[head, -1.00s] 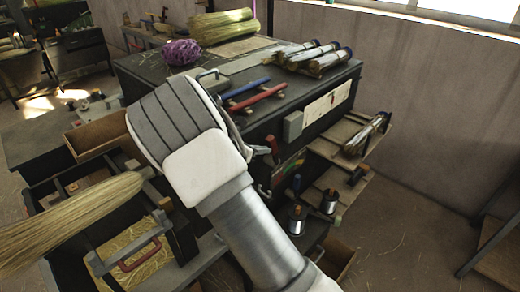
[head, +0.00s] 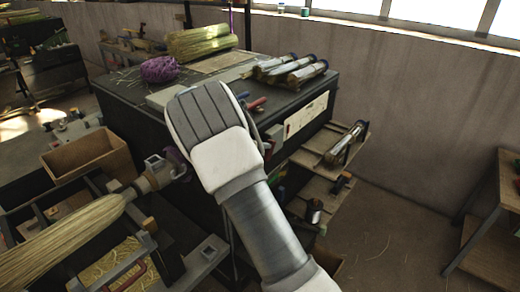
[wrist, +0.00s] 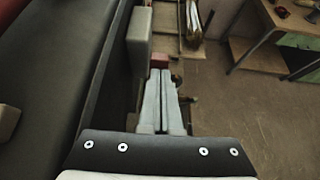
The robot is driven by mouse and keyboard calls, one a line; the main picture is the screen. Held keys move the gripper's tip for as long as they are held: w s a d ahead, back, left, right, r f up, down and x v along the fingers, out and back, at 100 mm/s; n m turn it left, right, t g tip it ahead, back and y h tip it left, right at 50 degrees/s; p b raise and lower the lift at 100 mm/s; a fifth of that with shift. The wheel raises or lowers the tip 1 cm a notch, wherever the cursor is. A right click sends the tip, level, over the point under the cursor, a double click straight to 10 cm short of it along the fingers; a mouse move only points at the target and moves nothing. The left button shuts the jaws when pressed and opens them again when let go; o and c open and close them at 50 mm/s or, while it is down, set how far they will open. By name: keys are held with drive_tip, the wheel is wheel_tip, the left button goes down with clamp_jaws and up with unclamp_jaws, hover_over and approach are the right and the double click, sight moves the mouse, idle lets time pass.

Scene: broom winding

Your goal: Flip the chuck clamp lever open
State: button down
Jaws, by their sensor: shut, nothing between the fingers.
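A pale straw broom (head: 65,238) lies at lower left in the head view, its narrow end toward a grey metal chuck-like block (head: 158,168). A dark purple part sits just right of that block, partly behind my arm. I cannot make out the clamp lever clearly. In the head view my wrist hides the fingers.
The dark bench (head: 125,88) carries a purple twine ball (head: 160,69), a straw bundle (head: 203,41) and several wrapped bundles (head: 290,69). Wooden side shelves (head: 318,165) hold a bundle and spools. A wooden box (head: 88,158) stands at left. Floor (head: 400,235) at right is open.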

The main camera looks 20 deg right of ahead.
drive_tip(key=shift+w+d+r, duration=0.1)
drive_tip(key=shift+d, duration=0.25)
idle(0.4)
drive_tip(key=shift+r, duration=0.1)
drive_tip(key=shift+a+r+p, duration=0.25)
drive_tip(key=shift+a+p, duration=0.05)
drive_tip(key=shift+a, duration=0.1)
drive_tip(key=s+a+r, duration=0.4)
drive_tip(key=a+r, duration=0.1)
drive_tip(key=r, duration=0.5)
drive_tip(key=shift+r, duration=0.3)
